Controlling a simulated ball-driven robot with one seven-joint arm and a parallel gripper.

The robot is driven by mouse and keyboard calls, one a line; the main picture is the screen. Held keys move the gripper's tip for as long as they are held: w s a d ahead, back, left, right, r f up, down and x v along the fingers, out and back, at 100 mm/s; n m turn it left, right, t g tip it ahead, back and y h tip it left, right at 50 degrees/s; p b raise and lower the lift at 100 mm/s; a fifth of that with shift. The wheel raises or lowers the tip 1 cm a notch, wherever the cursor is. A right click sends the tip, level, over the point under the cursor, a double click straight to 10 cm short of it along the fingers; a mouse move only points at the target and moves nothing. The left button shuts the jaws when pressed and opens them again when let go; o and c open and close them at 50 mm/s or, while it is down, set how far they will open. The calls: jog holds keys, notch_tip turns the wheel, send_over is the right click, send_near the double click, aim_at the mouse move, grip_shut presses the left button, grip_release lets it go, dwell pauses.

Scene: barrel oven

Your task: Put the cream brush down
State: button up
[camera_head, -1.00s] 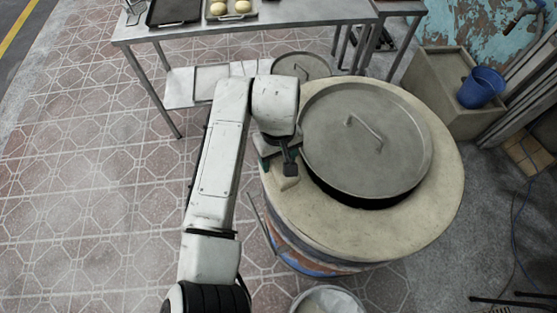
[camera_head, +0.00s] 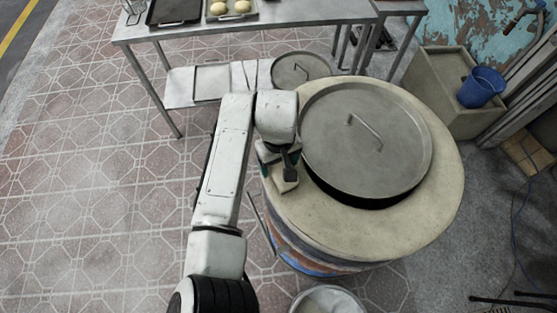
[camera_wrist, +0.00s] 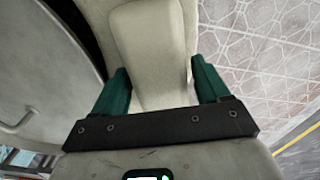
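The cream brush (camera_head: 284,185) shows below my gripper (camera_head: 279,159), over the left edge of the round oven's pale top (camera_head: 330,222) in the head view. In the wrist view the brush (camera_wrist: 152,45) fills the space between the two green fingers of my gripper (camera_wrist: 161,75). The fingers appear shut on its sides, with no clear gap. Its far end lies over the pale rim (camera_wrist: 92,12). I cannot tell whether its underside touches the rim. My wrist hides part of the brush in the head view.
A large metal lid (camera_head: 345,155) with a handle sits on the oven just right of my gripper. A metal table (camera_head: 290,20) with trays stands behind. A blue bucket (camera_head: 481,87) is at the right. A pail (camera_head: 327,300) stands in front. Tiled floor lies left.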

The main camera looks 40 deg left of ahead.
jog(key=shift+o, duration=1)
